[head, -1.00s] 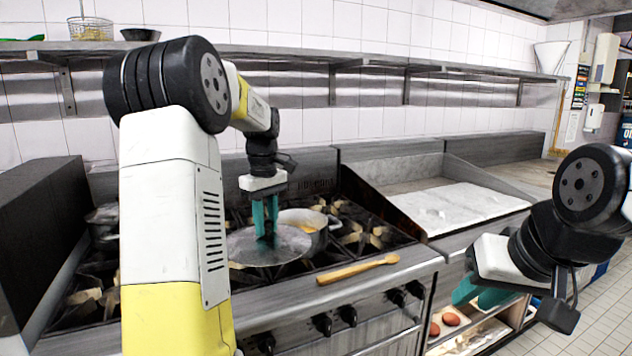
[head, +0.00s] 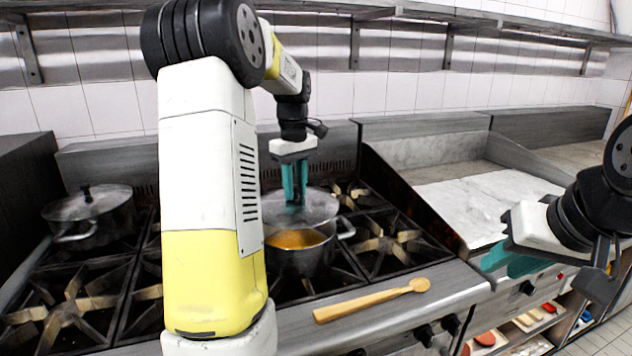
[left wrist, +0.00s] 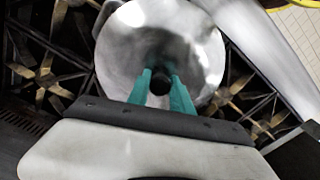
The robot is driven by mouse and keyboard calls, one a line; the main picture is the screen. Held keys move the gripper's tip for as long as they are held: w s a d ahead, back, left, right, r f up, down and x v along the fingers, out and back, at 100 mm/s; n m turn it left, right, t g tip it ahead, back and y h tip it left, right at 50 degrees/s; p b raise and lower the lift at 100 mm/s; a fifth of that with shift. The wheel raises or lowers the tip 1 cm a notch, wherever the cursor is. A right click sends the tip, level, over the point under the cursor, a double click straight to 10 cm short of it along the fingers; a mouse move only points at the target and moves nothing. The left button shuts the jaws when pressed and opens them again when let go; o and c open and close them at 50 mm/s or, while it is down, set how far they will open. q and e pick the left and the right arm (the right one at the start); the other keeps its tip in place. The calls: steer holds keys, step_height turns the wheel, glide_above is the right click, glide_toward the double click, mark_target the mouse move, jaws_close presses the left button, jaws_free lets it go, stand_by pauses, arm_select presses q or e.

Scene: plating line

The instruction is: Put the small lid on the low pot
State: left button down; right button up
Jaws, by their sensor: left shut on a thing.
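My left gripper (head: 294,199) is shut on the black knob of the small lid (head: 325,207), a round grey, glassy disc. The lid hangs roughly level above the back part of an open pot (head: 318,262) with orange contents, which I take as the low pot. The pot's front opening shows; its back rim is hidden by the lid. The lid (left wrist: 190,40) also shows in the left wrist view, its knob (left wrist: 159,84) between the teal fingers; the pot is not clear there. My right gripper (head: 512,262) is off to the right, holding nothing visible; its finger gap is unclear.
A second pot (head: 95,225) with a lid on it stands at the stove's left. A wooden spoon (head: 370,299) lies on the stove's front ledge. Bare burner grates (head: 385,240) are right of the open pot.

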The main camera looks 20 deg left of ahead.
arm_select(q)
steer(key=shift+f, duration=2.35)
steer(key=shift+f, duration=0.35)
steer(key=c, duration=1.1)
jaws_free()
steer(key=shift+s, duration=0.1)
steer(key=shift+o, duration=0.2)
steer(key=o, duration=0.5)
